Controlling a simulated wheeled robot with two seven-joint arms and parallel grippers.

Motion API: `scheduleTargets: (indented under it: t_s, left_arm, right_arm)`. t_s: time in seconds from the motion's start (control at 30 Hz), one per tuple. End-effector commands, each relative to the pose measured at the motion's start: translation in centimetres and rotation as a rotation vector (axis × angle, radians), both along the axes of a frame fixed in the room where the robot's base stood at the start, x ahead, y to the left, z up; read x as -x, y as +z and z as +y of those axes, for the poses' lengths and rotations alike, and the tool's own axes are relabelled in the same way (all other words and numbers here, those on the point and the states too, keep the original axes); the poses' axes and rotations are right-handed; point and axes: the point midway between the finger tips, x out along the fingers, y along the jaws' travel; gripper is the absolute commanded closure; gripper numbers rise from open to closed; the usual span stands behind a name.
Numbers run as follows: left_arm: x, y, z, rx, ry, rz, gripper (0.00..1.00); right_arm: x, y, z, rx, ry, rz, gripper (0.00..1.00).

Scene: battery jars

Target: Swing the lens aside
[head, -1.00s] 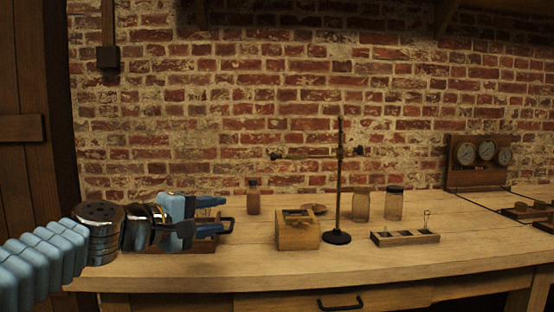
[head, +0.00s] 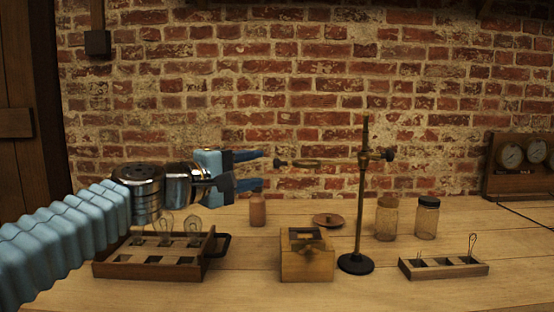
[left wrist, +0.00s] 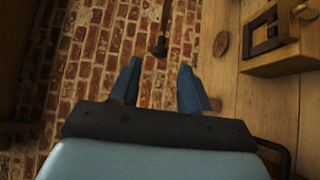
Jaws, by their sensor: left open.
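The lens (head: 318,163) is a thin ring, seen nearly edge-on. It sits on a horizontal arm of the dark stand (head: 361,215), with a small knob (head: 281,163) at its left end. My left gripper (head: 260,169) is open and empty just left of the knob, its blue fingers pointing at it. In the left wrist view the knob (left wrist: 159,47) lies just beyond the gap between the open fingers (left wrist: 160,66), apart from them. A wooden box (head: 307,262) with an opening in its top stands below the lens. My right gripper is not in view.
A wooden tray (head: 128,270) with glass bulbs stands below my left arm. A reddish bottle (head: 258,211), a round lid (head: 328,220) and two jars (head: 386,220) stand behind. A slotted rack (head: 443,271) is at right, gauges (head: 512,182) far right. The air around the lens is clear.

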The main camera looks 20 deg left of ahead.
Motion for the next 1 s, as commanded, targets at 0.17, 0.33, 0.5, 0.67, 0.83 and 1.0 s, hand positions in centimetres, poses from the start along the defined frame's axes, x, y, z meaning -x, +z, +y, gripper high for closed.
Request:
scheduleTargets:
  t_s: [0.17,0.33,0.5,0.67,0.83,1.0]
  left_arm:
    - [-3.5,0.3,-1.9,0.000,-0.002,0.001,0.54]
    - [-5.5,0.2,-3.1,0.000,-0.001,0.001,0.54]
    - [-6.3,0.1,-3.5,-0.002,0.000,-0.001,0.54]
    - [-6.4,0.0,-3.5,-0.002,0.000,-0.001,0.54]
    - [-6.3,0.0,-3.5,-0.002,0.000,-0.001,0.68]
    - [-6.3,0.0,-3.5,-0.001,0.000,0.000,0.94]
  right_arm:
    - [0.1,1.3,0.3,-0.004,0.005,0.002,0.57]
    - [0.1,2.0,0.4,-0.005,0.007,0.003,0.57]
    - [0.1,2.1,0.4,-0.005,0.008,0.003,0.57]
    - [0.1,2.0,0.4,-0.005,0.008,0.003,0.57]
    - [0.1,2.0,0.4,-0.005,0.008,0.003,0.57]
    - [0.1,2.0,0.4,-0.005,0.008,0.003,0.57]
